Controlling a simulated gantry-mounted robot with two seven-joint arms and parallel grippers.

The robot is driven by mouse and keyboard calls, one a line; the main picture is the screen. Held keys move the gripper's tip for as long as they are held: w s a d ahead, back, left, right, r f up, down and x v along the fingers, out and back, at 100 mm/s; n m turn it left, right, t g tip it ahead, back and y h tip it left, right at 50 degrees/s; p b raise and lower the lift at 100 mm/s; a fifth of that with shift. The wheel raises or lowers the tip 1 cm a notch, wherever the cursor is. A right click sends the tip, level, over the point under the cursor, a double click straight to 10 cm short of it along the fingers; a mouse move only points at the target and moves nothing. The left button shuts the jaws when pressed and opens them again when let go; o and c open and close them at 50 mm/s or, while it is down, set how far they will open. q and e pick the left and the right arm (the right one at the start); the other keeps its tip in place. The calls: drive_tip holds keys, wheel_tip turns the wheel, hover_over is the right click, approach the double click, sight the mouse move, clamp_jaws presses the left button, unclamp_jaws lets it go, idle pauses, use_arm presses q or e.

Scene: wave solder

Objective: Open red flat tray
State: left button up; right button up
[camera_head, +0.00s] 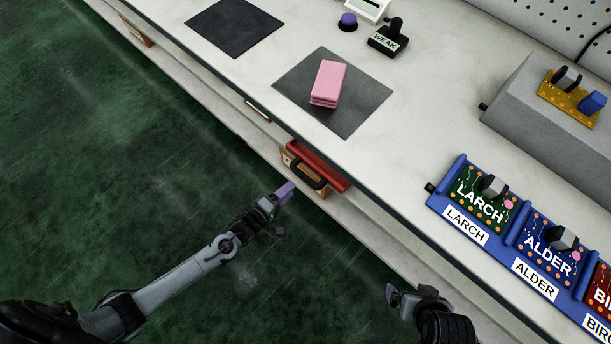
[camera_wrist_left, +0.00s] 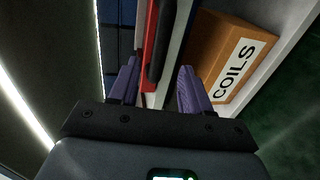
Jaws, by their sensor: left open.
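The red flat tray (camera_head: 318,166) sits in the open shelf space under the bench's front edge, with a dark handle (camera_head: 305,174) on its front. In the left wrist view the red tray (camera_wrist_left: 147,45) and its black handle (camera_wrist_left: 161,45) show just ahead of the fingers. My left gripper (camera_head: 287,191) is open and empty, with purple fingers close in front of the handle and apart from it as far as I can tell. It also shows in the left wrist view (camera_wrist_left: 157,85). My right gripper (camera_head: 398,295) is lower right, near the bench front; its finger gap is unclear.
A brown box labelled COILS (camera_wrist_left: 228,55) stands beside the tray under the bench. On the bench top (camera_head: 420,110) are a pink block (camera_head: 328,83) on a grey mat (camera_head: 358,103), a WEAK stamp (camera_head: 389,38) and a blue rack (camera_head: 437,203) of labelled boards. The green floor (camera_head: 120,180) is clear.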

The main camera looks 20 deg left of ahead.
sight(303, 178)
use_arm(q)
drive_tip(key=b+x, duration=0.3)
drive_tip(key=x, duration=0.4)
drive_tip(key=shift+w+d+f, duration=0.15)
drive_tip(key=shift+w+f, duration=0.05)
drive_tip(key=shift+w, duration=0.15)
drive_tip(key=shift+w+d+b, duration=0.3)
drive_tip(key=shift+w+b, duration=0.1)
drive_tip(key=shift+a, duration=0.1)
drive_tip(key=shift+c, duration=0.2)
clamp_jaws()
